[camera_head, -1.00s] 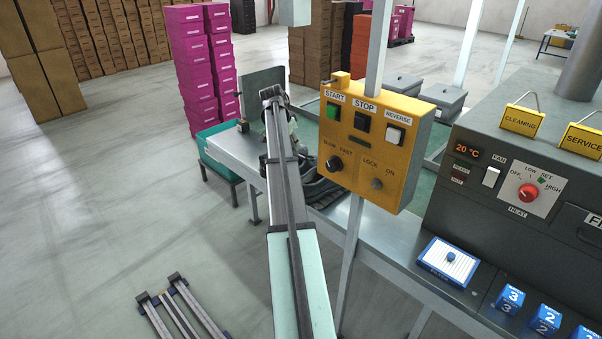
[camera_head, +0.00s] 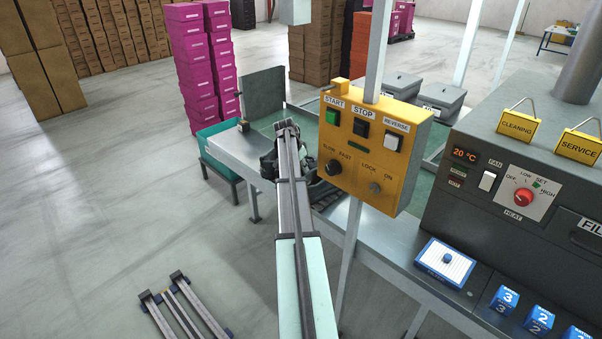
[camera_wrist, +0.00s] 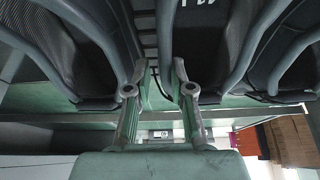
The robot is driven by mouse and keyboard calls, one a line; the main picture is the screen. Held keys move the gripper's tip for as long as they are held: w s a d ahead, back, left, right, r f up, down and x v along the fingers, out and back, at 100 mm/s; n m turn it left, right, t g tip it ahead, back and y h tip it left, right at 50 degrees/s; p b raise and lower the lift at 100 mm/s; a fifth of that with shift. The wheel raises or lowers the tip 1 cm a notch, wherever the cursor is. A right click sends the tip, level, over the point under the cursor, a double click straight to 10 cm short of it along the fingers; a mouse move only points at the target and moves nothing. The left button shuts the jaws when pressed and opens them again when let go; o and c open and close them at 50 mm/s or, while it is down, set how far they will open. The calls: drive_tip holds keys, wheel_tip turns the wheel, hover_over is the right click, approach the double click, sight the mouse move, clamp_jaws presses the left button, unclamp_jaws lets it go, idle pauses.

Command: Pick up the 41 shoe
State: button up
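Several dark shoes with grey edges fill the top of the wrist view. The 41 shoe (camera_wrist: 212,45) is right of centre, with its white number partly cut off at the top edge. Another dark shoe (camera_wrist: 70,55) is on the left. My gripper (camera_wrist: 159,70) is close to them, its two fingers apart, with a grey-green strip showing between the tips. I cannot tell whether a finger touches a shoe.
The yellow control box (camera_head: 375,145) on a post stands just right of my arm. The metal table (camera_head: 235,150) runs below, with a green bin (camera_head: 214,150) at its far left end. A grey oven (camera_head: 480,215) is on the right. The floor on the left is mostly clear.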

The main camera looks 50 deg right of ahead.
drive_tip(key=shift+p+x, duration=0.55)
drive_tip(key=shift+x, duration=1.35)
drive_tip(key=shift+a, duration=0.1)
clamp_jaws()
drive_tip(key=shift+r, duration=0.15)
